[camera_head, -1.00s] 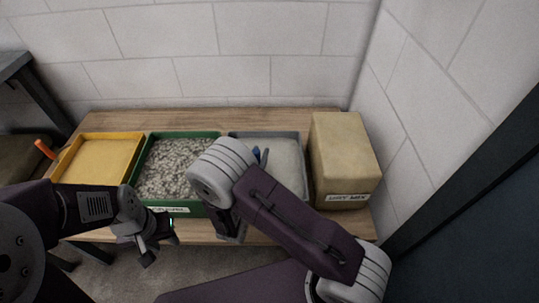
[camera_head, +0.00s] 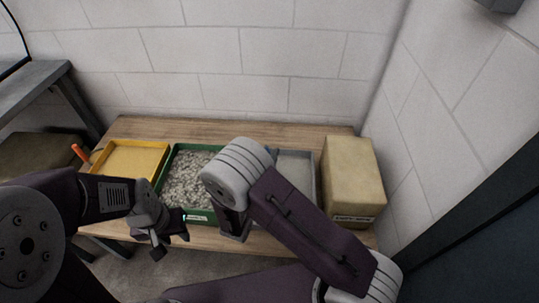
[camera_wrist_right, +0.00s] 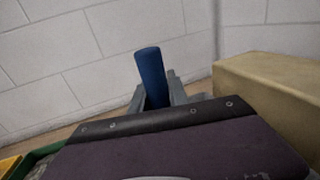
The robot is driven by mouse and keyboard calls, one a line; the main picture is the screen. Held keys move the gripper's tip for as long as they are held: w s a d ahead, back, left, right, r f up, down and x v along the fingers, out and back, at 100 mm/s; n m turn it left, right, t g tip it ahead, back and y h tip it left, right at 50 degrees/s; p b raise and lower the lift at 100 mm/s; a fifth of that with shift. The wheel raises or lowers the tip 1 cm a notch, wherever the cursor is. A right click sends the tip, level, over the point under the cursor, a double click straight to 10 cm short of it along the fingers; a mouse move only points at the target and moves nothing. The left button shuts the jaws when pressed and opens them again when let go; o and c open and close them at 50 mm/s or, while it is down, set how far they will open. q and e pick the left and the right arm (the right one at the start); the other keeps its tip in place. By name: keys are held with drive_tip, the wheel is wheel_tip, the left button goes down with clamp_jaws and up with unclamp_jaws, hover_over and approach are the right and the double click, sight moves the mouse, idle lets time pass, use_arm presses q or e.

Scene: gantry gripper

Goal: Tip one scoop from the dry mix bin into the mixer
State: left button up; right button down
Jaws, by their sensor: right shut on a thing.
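My right gripper (camera_wrist_right: 156,92) is shut on an upright blue handle (camera_wrist_right: 151,72), seen in the right wrist view. Whatever is below the handle is hidden behind my wrist. In the head view my right arm hides this gripper and covers much of a grey bin (camera_head: 297,160) with pale contents. A tan box (camera_head: 352,178) with a label on its front stands right of that bin; the label is too blurred to read surely. My left gripper (camera_head: 172,242) has its fingers apart, empty, in front of the bench. No mixer can be made out.
A green bin (camera_head: 168,178) of grey gravel and a yellow bin (camera_head: 131,146) of sand-coloured material stand on the wooden bench (camera_head: 225,131). An orange handle (camera_head: 79,152) shows beside the yellow bin. A grey table (camera_head: 40,85) is at left. Block walls close off the back and right.

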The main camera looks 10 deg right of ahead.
drive_tip(key=s+d+r+p, duration=0.1)
drive_tip(key=d+r+p, duration=0.2)
drive_tip(key=r, duration=0.3)
drive_tip(key=shift+d+p, duration=0.2)
drive_tip(key=shift+p, duration=0.7)
drive_tip(key=shift+r, duration=0.1)
